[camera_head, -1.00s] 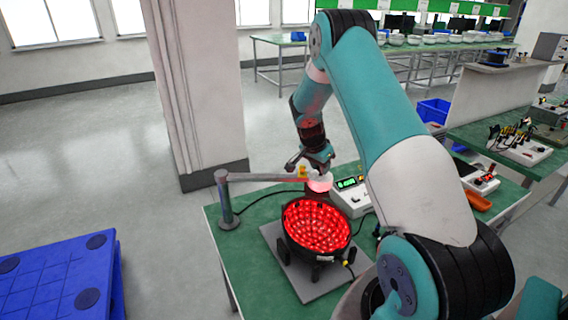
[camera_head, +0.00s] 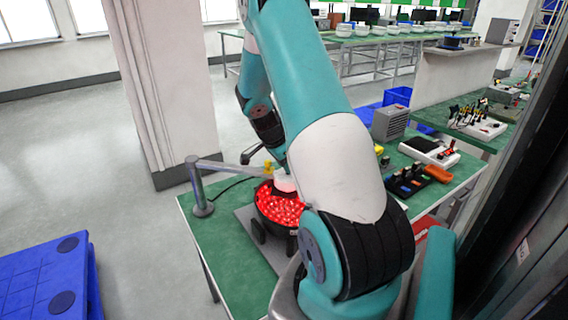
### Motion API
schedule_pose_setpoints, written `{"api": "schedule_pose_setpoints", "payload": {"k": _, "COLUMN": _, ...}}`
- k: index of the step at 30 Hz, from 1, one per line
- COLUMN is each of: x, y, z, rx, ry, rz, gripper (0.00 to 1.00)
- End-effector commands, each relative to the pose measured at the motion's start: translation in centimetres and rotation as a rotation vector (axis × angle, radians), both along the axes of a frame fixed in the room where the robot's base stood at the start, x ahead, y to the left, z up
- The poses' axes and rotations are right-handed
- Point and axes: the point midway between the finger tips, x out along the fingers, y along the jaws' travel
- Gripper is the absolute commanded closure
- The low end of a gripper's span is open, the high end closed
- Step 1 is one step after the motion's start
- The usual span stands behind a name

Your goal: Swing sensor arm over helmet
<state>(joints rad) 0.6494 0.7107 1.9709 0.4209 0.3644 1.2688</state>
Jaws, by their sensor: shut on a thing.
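The sensor arm (camera_head: 235,171) is a grey bar on an upright post (camera_head: 202,195) at the table's left edge. It reaches right, with a yellow part (camera_head: 268,167) near its end. Its pale round sensor head (camera_head: 285,183) overlaps the back part of the helmet. The helmet (camera_head: 277,208) is a dark upturned shell full of glowing red lights, on a grey plate (camera_head: 262,243). My gripper (camera_head: 267,162) is shut on the sensor arm near the yellow part. My forearm hides much of the gripper and the helmet's right side.
The green table (camera_head: 225,235) also holds a grey box (camera_head: 389,123) and a dark tool tray (camera_head: 405,181) at right. A blue pallet (camera_head: 45,285) lies on the floor at left. A white pillar (camera_head: 170,90) stands behind the table.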

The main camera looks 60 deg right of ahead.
Motion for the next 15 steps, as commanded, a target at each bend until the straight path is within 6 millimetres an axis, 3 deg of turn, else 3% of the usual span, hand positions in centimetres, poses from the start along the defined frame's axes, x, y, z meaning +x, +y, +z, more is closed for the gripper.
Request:
{"api": "schedule_pose_setpoints", "payload": {"k": 4, "x": -0.24, "y": 0.50, "z": -0.13, "rx": 0.014, "ry": 0.013, "rz": 0.002, "gripper": 1.00}}
{"api": "schedule_pose_setpoints", "payload": {"k": 5, "x": -0.23, "y": 0.52, "z": -0.14, "rx": 0.014, "ry": 0.013, "rz": 0.002, "gripper": 0.64}}
{"api": "schedule_pose_setpoints", "payload": {"k": 7, "x": -0.20, "y": 0.48, "z": -0.14, "rx": 0.014, "ry": 0.012, "rz": 0.003, "gripper": 0.48}}
{"api": "schedule_pose_setpoints", "payload": {"k": 15, "x": -0.16, "y": 0.29, "z": -0.08, "rx": 0.010, "ry": 0.008, "rz": 0.003, "gripper": 0.46}}
